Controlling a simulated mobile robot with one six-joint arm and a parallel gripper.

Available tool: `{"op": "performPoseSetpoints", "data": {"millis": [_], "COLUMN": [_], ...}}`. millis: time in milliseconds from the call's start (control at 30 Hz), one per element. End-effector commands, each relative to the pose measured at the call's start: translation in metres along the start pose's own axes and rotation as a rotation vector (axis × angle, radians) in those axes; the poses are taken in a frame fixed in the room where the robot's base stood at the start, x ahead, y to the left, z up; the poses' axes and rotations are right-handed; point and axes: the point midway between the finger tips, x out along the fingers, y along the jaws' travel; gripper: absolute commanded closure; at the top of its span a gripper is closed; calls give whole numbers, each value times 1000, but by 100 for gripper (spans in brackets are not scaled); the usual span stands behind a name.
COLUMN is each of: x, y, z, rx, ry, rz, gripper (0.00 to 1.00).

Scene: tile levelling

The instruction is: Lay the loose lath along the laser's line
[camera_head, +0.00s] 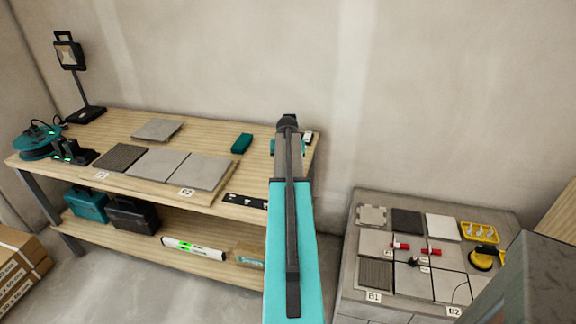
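I cannot make out a loose lath or a laser line for certain in the head view. A dark strip with pale marks (244,201) lies at the front edge of the wooden workbench (75,148), partly covered by my teal and grey arm. My arm rises through the middle of the picture, and its upper end is over the bench's right end. My gripper's fingers do not show. A small teal block (242,143) lies on the bench left of the arm. A teal and white item (309,138) is partly hidden behind the arm.
Grey tiles (158,129) and a work lamp (69,52) are on the bench. A level (194,247) and cases (134,215) are on its lower shelf. At right, a low platform (346,285) bears tiles, red-ended pieces (431,251) and a yellow tray (480,231).

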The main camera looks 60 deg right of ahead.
Motion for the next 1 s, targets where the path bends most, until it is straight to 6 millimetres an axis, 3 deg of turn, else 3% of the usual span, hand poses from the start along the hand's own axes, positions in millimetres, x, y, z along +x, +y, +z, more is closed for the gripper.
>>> {"op": "performPoseSetpoints", "data": {"millis": [367,400,500,1000], "x": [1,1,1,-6], "y": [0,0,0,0], "z": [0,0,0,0], "rx": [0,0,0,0], "ry": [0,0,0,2], "rz": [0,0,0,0], "gripper": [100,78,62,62]}}
